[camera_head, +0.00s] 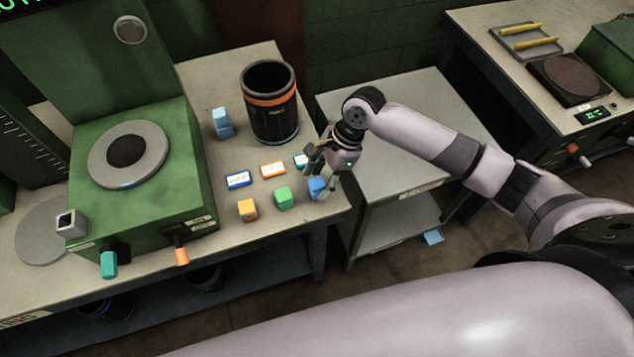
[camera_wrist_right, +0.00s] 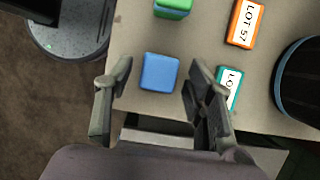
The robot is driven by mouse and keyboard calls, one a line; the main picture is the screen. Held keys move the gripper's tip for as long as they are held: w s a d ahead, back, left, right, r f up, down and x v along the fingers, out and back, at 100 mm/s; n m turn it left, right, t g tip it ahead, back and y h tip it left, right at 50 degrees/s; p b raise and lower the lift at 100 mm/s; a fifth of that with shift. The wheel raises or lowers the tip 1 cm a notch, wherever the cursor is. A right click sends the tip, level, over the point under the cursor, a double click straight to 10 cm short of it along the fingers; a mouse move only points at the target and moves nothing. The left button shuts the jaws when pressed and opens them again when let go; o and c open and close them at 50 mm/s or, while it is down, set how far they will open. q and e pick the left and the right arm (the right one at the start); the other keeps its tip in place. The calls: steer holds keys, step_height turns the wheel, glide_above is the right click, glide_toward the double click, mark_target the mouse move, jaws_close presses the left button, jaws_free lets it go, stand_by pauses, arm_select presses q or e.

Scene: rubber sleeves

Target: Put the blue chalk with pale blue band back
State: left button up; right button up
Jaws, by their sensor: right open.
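A blue block (camera_head: 317,188) stands near the right front corner of the bench, at the end of a row of blocks. In the right wrist view the blue block (camera_wrist_right: 160,71) shows between my finger tips, with gaps on both sides; no pale band can be made out on it. My right gripper (camera_head: 322,172) is open and empty, over this block; it also shows in the wrist view (camera_wrist_right: 158,84). A blue piece with a paler blue upper part (camera_head: 221,123) stands farther back, left of the dark canister. My left gripper is out of view.
Orange (camera_head: 247,210) and green (camera_head: 284,197) blocks stand left of the blue one. Behind the row lie labels with blue (camera_head: 238,180), orange (camera_head: 272,170) and teal (camera_head: 301,161) edges. A dark canister (camera_head: 270,120) and a green machine (camera_head: 150,195) flank the area.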

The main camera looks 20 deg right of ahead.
steer(key=b+v, duration=0.1)
steer(key=v, duration=0.9)
steer(key=shift+b, duration=0.3)
